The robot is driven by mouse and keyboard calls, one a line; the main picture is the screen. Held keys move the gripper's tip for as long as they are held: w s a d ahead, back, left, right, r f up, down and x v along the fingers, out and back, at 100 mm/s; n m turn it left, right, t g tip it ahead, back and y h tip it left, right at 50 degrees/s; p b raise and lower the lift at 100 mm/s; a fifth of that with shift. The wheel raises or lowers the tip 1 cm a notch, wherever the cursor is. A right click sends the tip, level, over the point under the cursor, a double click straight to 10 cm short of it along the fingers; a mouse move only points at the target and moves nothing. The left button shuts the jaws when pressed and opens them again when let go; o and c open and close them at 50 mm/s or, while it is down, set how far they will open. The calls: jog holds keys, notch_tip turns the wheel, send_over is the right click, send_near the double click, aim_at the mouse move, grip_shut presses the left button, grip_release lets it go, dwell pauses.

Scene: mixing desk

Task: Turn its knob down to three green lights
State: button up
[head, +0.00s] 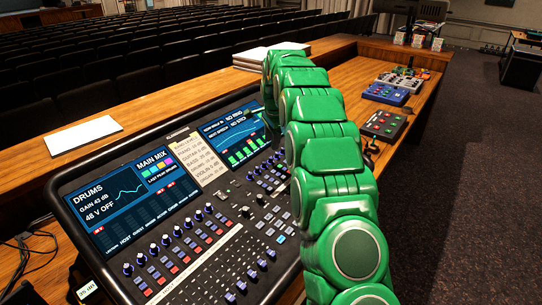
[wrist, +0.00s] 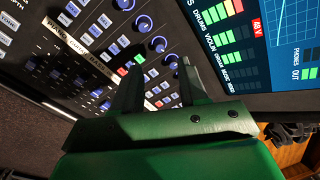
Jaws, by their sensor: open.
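The mixing desk (head: 190,235) fills the lower middle of the head view. Its left screen (head: 130,195) reads DRUMS, GAIN 43 dB, 48 V OFF. Its right screen (head: 240,137) shows green level bars, which also show in the wrist view (wrist: 212,38), with labels including DRUMS and VIOLIN. Blue-capped knobs line the panel in the wrist view; one knob (wrist: 158,44) lies just beyond my gripper (wrist: 160,68). My gripper is open, its two fingers apart over the panel, with no knob clearly held. In the head view my green arm hides the gripper and part of the panel.
A paper list of names (head: 197,157) lies between the screens. White papers (head: 82,134) and a stack (head: 268,54) lie behind the desk. A blue box (head: 386,94) and a dark box with buttons (head: 383,125) sit on the wooden counter at right. Cables lie at left.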

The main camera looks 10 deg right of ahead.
aim_at(271, 158)
jog(key=shift+w+a+f, duration=0.1)
jog(key=shift+w+f, duration=0.05)
jog(key=shift+f, duration=1.1)
jog(key=shift+w+f, duration=0.15)
jog(key=shift+f, duration=1.1)
jog(key=shift+w+a+f, duration=0.1)
jog(key=shift+w+f, duration=0.05)
jog(key=shift+f, duration=1.1)
grip_shut()
